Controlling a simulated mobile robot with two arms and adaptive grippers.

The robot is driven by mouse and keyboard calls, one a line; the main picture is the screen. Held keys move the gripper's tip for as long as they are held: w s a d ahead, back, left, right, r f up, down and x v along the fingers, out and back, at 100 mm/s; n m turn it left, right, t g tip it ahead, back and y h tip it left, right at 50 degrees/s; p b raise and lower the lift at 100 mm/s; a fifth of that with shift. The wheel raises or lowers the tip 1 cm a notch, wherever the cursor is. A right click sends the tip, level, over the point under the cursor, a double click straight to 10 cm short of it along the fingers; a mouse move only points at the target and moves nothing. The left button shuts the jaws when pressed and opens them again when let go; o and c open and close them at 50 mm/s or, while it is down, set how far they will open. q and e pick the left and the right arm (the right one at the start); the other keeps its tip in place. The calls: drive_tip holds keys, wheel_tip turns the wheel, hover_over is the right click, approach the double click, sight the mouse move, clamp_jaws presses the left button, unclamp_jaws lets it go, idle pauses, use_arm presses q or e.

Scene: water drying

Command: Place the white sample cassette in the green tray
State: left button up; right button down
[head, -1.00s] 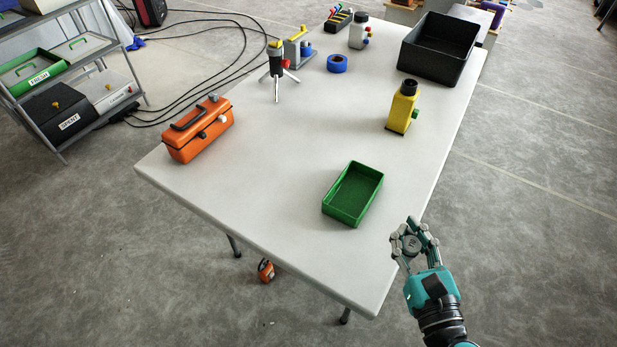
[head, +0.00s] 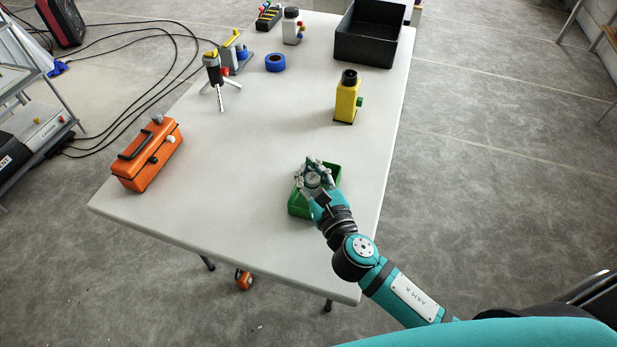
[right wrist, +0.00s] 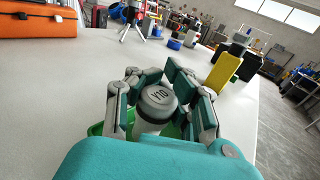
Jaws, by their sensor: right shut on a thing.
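The green tray (head: 298,204) sits near the table's front right edge. Part of it also shows in the right wrist view (right wrist: 96,130). My right gripper (head: 315,172) is over the tray and hides much of its inside. In the right wrist view my right gripper (right wrist: 158,82) is shut around a white cylinder with a grey lid, the sample cassette (right wrist: 157,100). The lid carries a dark mark. Whether the cassette's bottom touches the tray floor is hidden. My left gripper is not in view.
A yellow bottle (head: 346,100) stands behind the tray, and a black bin (head: 368,48) is at the far right. An orange toolbox (head: 148,155) is at the left. A tripod stand (head: 215,75) and a blue tape ring (head: 275,63) are farther back. The table's middle is clear.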

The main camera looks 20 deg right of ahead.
sight(309, 182)
drive_tip(key=shift+f+b, duration=0.9)
drive_tip(key=shift+f, duration=0.9)
drive_tip(key=shift+f, duration=0.15)
drive_tip(key=c, duration=1.2)
unclamp_jaws()
drive_tip(key=shift+c, duration=0.2)
